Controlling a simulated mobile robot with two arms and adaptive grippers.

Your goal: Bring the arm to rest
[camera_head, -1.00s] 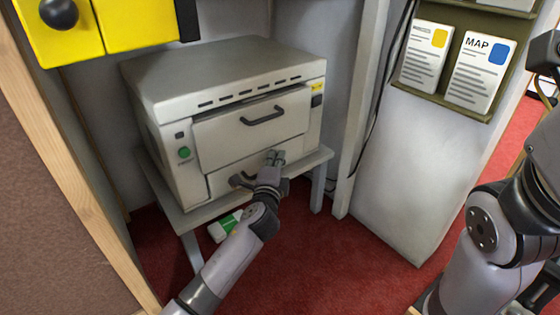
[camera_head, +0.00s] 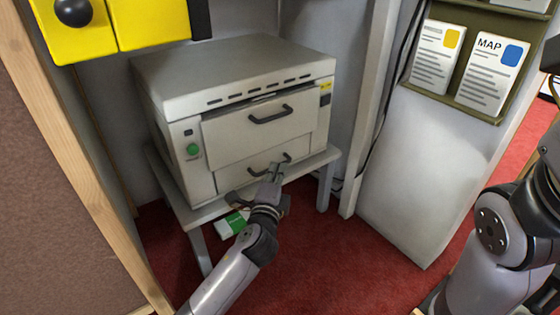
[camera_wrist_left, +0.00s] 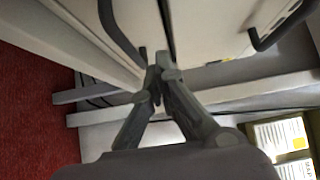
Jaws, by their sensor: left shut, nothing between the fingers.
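My left gripper (camera_head: 272,174) is in front of the lower drawer of a grey machine, near that drawer's dark handle (camera_head: 260,171). In the left wrist view the gripper (camera_wrist_left: 157,75) has its fingertips together with nothing between them. A dark handle bar (camera_wrist_left: 122,40) runs close beside the fingertips there; I cannot tell whether they touch it. My right gripper is not in view; only my right arm's links show at the right edge of the head view.
The machine (camera_head: 228,75) stands on a low grey table (camera_head: 203,213) with its drawers shut. A green and white box (camera_head: 232,222) lies on the red carpet below. A wooden-edged board (camera_head: 75,150) stands at the left. A leaflet rack (camera_head: 451,95) hangs at the right.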

